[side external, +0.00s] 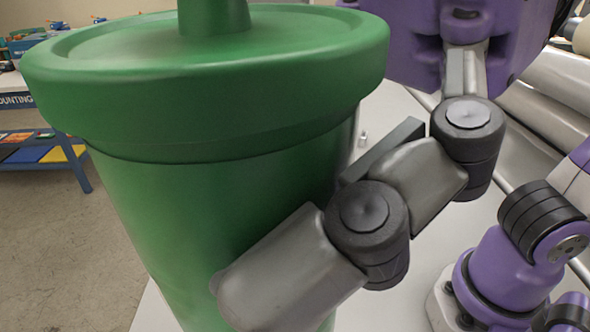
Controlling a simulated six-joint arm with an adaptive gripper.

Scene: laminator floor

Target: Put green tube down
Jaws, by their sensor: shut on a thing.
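The green tube (205,190) fills the left and middle of the side external view. It has a wide rim at its top and a thin stem above that. It looks slightly tilted in the picture. My gripper (275,270) is shut on the tube. One grey finger lies against its lower right side; the other finger is hidden behind the tube. The tube's bottom is cut off by the picture's lower edge, so I cannot tell whether it touches anything.
A white table surface (428,245) shows behind and right of the tube. Metal rollers (545,105) stand at the right. A small pale peg (363,139) is on the table. A blue-framed bench (45,135) with coloured bins stands at the far left, beyond open floor.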

